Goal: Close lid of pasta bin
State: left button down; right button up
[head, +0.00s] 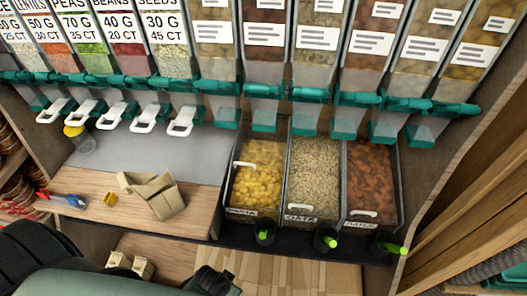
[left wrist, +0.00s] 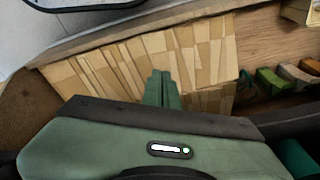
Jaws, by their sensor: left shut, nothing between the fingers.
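The pasta bin (head: 258,190) stands at the left of three bins in the head view and holds yellow pasta. A white handle (head: 244,164) sits about midway along it, farther back than the handles on the two neighbouring bins, so its clear lid seems to be open; the lid's edges are hard to make out. My left gripper (left wrist: 162,88) is shut and empty in the left wrist view, over tan slabs and apart from the bin. In the head view its fingers cannot be made out. My right gripper is not in view.
The oats bin (head: 315,175) and dates bin (head: 372,180) adjoin on the right. Green-tipped scoops (head: 325,240) stand along the front. Dispensers with teal spouts (head: 265,115) hang above the bins.

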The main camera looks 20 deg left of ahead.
pick_arm(q)
jog(key=w+r+t+p, duration=0.1)
jog(key=w+r+p, duration=0.35)
jog(key=r, duration=1.15)
notch_tip(320, 180, up, 14)
jog(key=n+t+p, duration=0.2)
jog(key=t, duration=0.5)
send_over(252, 165)
jog(key=s, duration=0.3)
jog(key=x, duration=0.9)
jog(key=shift+s+a+f, duration=0.15)
jog(key=shift+f, duration=0.05)
jog(key=s, duration=0.1)
jog(key=s+f+p, duration=0.1)
jog(key=shift+s+f, duration=0.15)
jog(key=shift+s, duration=0.15)
jog(key=shift+s+f, duration=0.2)
jog(key=shift+s, duration=0.3)
jog(key=shift+f, duration=0.15)
jog(key=shift+s, duration=0.1)
